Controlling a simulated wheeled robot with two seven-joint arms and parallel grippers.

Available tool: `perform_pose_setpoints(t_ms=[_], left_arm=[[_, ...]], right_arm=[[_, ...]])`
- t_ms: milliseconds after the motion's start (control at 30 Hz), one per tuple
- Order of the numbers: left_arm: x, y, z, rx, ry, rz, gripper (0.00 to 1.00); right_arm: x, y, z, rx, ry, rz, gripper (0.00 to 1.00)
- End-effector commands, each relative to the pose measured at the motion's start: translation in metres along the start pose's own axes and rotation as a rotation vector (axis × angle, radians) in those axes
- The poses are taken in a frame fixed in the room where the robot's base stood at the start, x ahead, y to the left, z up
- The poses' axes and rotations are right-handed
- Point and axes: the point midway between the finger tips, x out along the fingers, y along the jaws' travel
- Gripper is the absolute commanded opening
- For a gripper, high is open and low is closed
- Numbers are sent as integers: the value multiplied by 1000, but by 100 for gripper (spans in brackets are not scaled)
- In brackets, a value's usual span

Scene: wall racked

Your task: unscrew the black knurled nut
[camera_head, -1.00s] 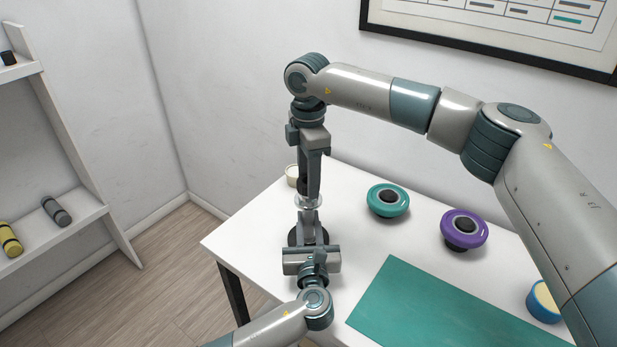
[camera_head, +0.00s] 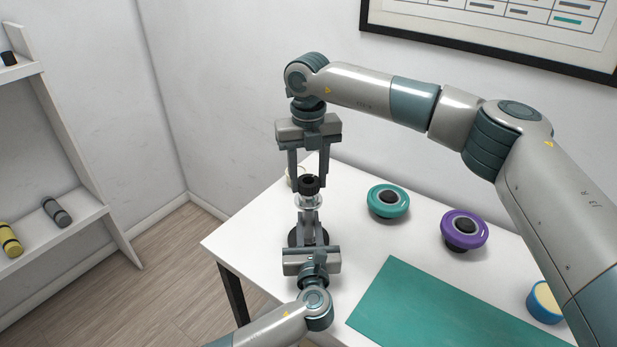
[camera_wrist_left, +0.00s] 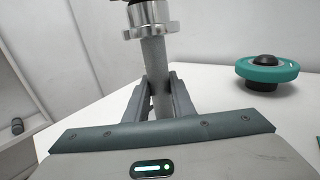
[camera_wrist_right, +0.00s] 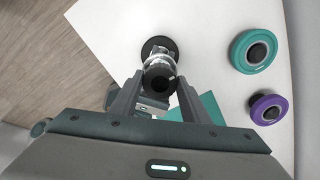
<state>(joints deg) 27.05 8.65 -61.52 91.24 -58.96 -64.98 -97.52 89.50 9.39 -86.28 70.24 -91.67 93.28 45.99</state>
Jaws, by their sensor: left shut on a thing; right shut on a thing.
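The black knurled nut (camera_head: 309,184) sits on top of an upright post, above a shiny metal collar (camera_head: 309,202). In the right wrist view the nut (camera_wrist_right: 160,79) is between my right fingers. My right gripper (camera_head: 308,180) points down from above and is shut on the nut. My left gripper (camera_head: 309,222) is below, shut on the grey post under the collar. The left wrist view shows that grey shaft (camera_wrist_left: 155,70) between the left fingers, with the collar (camera_wrist_left: 150,20) above. A dark round base (camera_wrist_right: 158,46) is under the post.
A teal-rimmed knob (camera_head: 388,201) and a purple-rimmed knob (camera_head: 464,230) stand to the right on the white table (camera_head: 345,210). A cream round piece (camera_head: 291,178) is partly hidden behind my right gripper.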

Motion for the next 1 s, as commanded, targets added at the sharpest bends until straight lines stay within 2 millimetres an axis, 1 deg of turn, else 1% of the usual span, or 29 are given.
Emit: perform_pose_setpoints(t_ms=[100, 1000], left_arm=[[-1, -1, -2, 1, 3, -1, 0], [-2, -1, -2, 1, 3, -1, 0]], right_arm=[[-1, -1, 1, -172, -4, -1, 15], [-3, -1, 1, -1515, -3, -4, 15]])
